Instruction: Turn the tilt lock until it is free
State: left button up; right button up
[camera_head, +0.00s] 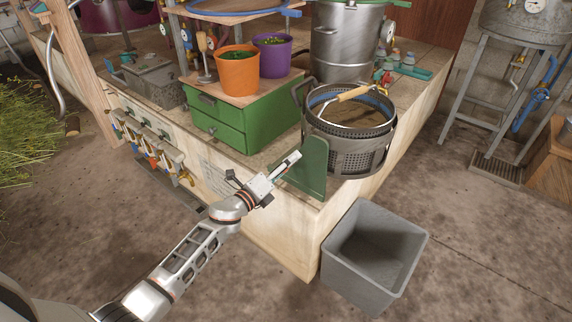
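A dark perforated basket (348,158) with a blue inner ring and a wooden-gripped handle (355,92) sits upright at the counter's front right corner. A green upright plate (314,168) stands beside it on the left. My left gripper (284,168) is at the left of this plate, close to it; I cannot tell whether it touches. Its fingers are small and seen from behind, so whether they are open or shut does not show. The tilt lock cannot be made out clearly; the gripper may hide it. My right gripper is out of view.
A green drawer box (240,122) holds an orange pot (238,72) and a purple pot (272,56). A steel pot (345,45) stands behind the basket. A grey bin (375,255) stands on the floor below. Valves (150,150) line the counter front.

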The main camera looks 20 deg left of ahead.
pick_arm(q)
jog(key=n, duration=0.2)
jog(key=shift+r+n+p, duration=0.2)
jog(key=shift+n+p, duration=0.2)
jog(key=n, duration=0.2)
jog(key=shift+f+n+p, duration=0.1)
jog(key=shift+n+p, duration=0.2)
jog(key=shift+p, duration=0.1)
jog(key=shift+f+n, duration=0.15)
jog(key=shift+n, duration=0.55)
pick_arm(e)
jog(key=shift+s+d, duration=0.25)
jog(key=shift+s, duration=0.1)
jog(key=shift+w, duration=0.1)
pick_arm(q)
jog(key=o, duration=1.1)
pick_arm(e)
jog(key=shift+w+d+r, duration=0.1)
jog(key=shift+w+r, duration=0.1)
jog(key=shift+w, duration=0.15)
